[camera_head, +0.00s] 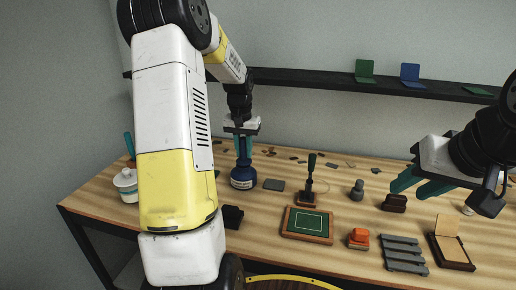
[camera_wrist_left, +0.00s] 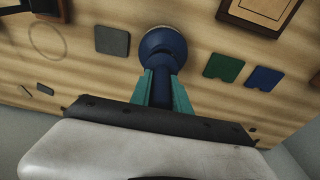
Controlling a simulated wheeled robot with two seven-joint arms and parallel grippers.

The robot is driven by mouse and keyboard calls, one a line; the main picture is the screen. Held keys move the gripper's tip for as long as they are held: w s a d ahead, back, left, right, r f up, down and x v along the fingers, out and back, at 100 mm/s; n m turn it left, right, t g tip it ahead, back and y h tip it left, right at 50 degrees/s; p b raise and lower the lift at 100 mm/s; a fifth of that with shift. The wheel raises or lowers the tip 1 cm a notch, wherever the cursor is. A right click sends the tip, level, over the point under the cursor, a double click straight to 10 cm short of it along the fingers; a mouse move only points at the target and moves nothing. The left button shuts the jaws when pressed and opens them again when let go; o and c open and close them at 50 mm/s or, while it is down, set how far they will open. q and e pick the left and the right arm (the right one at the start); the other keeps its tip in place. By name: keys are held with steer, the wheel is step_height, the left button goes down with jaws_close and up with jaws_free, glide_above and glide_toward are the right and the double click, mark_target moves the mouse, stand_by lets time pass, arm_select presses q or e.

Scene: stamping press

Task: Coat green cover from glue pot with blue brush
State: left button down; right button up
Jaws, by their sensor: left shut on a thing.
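My left gripper (camera_head: 243,146) is shut on the upright handle of a blue, bottle-like thing (camera_head: 242,178) with a pale label, standing on the table. In the left wrist view its round blue body (camera_wrist_left: 162,45) lies beyond my fingers (camera_wrist_left: 162,90); I cannot tell if it is the brush. A white pot (camera_head: 125,185) stands at the left, with a teal handle (camera_head: 129,144) rising behind it. A flat green cover (camera_wrist_left: 222,67) lies beside a blue one (camera_wrist_left: 263,79) in the wrist view; my left arm seems to hide them in the head view. My right gripper (camera_head: 420,184) is open and empty.
A grey pad (camera_head: 274,185) lies right of the blue thing. A green-topped board (camera_head: 307,224), an orange block (camera_head: 358,239), grey slats (camera_head: 403,253) and an open box (camera_head: 452,250) fill the front right. A dark shelf (camera_head: 320,83) holds green and blue folded covers.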

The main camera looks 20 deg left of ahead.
mark_target(243, 137)
arm_select(q)
steer(key=shift+r, duration=4.9)
